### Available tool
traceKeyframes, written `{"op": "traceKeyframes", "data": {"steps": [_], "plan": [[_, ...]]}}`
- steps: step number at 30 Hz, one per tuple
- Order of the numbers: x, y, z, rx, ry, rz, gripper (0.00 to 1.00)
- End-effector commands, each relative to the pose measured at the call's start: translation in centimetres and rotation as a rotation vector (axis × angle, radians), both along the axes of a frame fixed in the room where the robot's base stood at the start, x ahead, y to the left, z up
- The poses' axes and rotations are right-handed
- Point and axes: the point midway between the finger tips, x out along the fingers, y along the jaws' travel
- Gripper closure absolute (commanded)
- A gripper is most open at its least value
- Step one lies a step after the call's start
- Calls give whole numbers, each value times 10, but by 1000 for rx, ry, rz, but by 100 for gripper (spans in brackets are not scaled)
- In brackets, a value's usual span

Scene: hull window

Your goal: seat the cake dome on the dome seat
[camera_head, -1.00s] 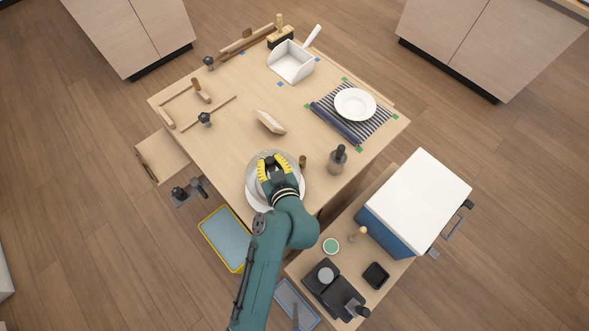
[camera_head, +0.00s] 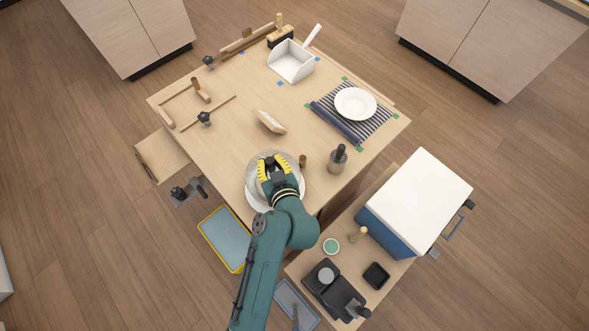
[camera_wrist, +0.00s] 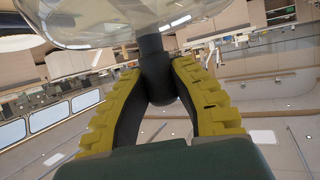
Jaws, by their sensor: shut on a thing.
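The cake dome is clear, with a dark knob; in the wrist view the dome (camera_wrist: 120,25) fills the top edge. My gripper (camera_head: 275,165) is shut on the knob (camera_wrist: 157,72), with its yellow fingers on either side. In the head view my gripper is above a round pale plate-like seat (camera_head: 254,199) at the near edge of the table. The clear dome is hard to pick out there, and my gripper hides its middle. I cannot tell whether the dome rim touches the seat.
A small wooden peg (camera_head: 303,161) and a grey pot (camera_head: 338,160) stand to the right of the seat. A wooden block (camera_head: 269,122) lies behind it. A white plate (camera_head: 355,104) on a striped mat (camera_head: 326,118) and a dustpan (camera_head: 291,62) are farther back.

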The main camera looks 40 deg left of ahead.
Motion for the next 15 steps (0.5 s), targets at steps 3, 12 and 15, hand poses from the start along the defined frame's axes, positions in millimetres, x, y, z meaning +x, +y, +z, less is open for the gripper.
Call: {"op": "traceKeyframes", "data": {"steps": [3,12,15], "plan": [[0,0,-2,1,-2,-1,100],[0,0,-6,1,-2,-1,100],[0,0,-8,1,-2,-1,100]]}}
